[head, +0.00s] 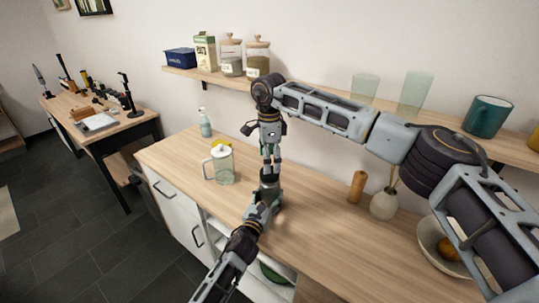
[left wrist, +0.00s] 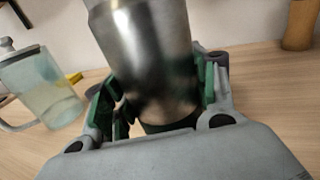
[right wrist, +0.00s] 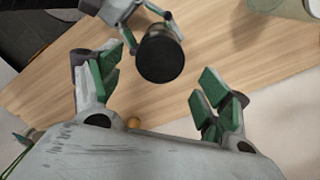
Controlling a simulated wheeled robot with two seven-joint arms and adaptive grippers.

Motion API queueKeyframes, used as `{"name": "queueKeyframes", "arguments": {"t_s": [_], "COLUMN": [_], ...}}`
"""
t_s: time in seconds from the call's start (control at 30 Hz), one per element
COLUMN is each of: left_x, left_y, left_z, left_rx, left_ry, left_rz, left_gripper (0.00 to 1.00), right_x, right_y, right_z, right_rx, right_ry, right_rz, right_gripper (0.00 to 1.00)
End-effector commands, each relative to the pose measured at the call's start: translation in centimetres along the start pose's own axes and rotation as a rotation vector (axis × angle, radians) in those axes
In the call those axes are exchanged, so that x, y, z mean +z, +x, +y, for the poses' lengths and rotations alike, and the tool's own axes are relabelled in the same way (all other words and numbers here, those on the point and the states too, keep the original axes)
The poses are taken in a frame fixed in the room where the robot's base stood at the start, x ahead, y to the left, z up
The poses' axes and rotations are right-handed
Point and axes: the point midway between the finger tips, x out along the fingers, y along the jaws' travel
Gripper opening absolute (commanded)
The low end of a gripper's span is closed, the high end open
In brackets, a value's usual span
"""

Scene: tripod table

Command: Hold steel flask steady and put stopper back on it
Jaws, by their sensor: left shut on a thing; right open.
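The steel flask (left wrist: 150,50) stands upright in my left gripper (head: 264,200), whose green-padded fingers are closed around its body in the left wrist view. Its top is cut off there. In the right wrist view the flask shows from above as a dark round top (right wrist: 160,57). This looks like the black stopper in place, but I cannot tell it surely from an open mouth. My right gripper (right wrist: 162,76) is open and empty, pointing down over the flask. Its fingers are wide apart, with the dark top between and beyond their tips. No separate stopper is visible.
A glass jug (head: 222,165) stands left of the flask, with a soap bottle (head: 205,124) behind. A wooden mill (head: 357,186), a vase (head: 384,204) and a bowl (head: 432,240) stand to the right. A shelf (head: 215,77) runs along the wall. The counter's front edge is near.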

Motion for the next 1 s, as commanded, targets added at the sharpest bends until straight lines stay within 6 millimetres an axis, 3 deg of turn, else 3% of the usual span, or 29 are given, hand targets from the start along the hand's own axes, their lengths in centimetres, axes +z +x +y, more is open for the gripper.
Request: {"name": "queueKeyframes", "arguments": {"t_s": [0.5,0.97,1.0], "left_x": [-0.2,-0.2,-0.2], "left_y": [0.0,0.0,0.0], "left_z": [0.0,0.0,0.0], "left_rx": [0.0,0.0,0.0], "left_ry": [-0.001,-0.001,-0.001], "left_rz": [0.003,0.003,0.003], "left_gripper": [0.0,0.0,0.0], "right_x": [0.0,0.0,0.0], "right_y": [5.4,6.1,6.1], "right_z": [0.1,0.0,0.0], "right_rx": [0.001,0.0,0.0], "right_ry": [0.0,0.0,0.0], "right_rz": [0.0,-0.001,-0.001], "right_gripper": [0.77,0.77,0.73]}}
